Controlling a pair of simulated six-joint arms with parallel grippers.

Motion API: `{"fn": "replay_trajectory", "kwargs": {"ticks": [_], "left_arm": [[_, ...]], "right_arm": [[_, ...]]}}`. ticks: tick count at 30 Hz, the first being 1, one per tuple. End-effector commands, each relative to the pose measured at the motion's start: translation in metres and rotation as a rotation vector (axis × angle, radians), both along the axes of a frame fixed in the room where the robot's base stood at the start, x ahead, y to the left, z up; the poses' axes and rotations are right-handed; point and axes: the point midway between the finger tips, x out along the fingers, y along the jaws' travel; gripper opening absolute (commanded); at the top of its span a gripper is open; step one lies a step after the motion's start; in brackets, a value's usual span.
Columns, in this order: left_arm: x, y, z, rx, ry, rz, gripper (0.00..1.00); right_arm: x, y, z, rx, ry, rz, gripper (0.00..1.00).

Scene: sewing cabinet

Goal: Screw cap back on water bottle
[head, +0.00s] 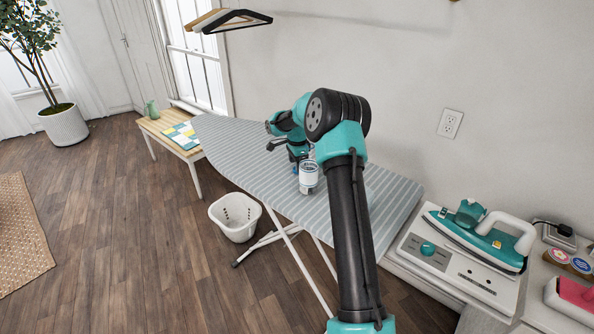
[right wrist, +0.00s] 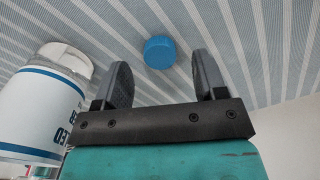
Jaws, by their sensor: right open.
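The water bottle (head: 309,181), white with blue bands and lettering, stands upright on the striped ironing board. It also shows at the left of the right wrist view (right wrist: 38,108), beside my gripper; no blue cap shows on it. The blue cap (right wrist: 160,52) lies on the board cover, apart from the bottle. My right gripper (right wrist: 160,78) is open and empty above the board, with the cap showing in the gap between its fingers, not gripped. In the head view my right gripper (head: 297,158) is small, just behind the bottle. My left gripper is not in view.
The ironing board (head: 230,143) has free room left of the bottle. A white laundry basket (head: 235,217) stands on the floor. A teal iron (head: 478,240) rests on a station at the right. A low wooden table (head: 155,128) stands at the far left. The wall is behind.

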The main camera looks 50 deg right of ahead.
Motion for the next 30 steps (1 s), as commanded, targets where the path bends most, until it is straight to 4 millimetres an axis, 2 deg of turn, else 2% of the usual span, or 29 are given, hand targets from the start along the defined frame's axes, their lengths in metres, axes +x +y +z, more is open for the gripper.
{"fn": "replay_trajectory", "kwargs": {"ticks": [3,6,20,30], "left_arm": [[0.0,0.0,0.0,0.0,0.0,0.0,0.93],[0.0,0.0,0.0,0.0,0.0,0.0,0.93],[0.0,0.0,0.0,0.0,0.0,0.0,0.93],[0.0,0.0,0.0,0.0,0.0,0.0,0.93]], "right_arm": [[0.0,0.0,-0.015,0.0,0.001,0.0,0.65],[0.0,0.0,-0.02,0.0,0.0,0.0,0.65],[0.0,0.0,-0.02,0.0,-0.001,0.0,0.65],[0.0,0.0,-0.019,0.0,-0.001,0.0,0.34]]}}
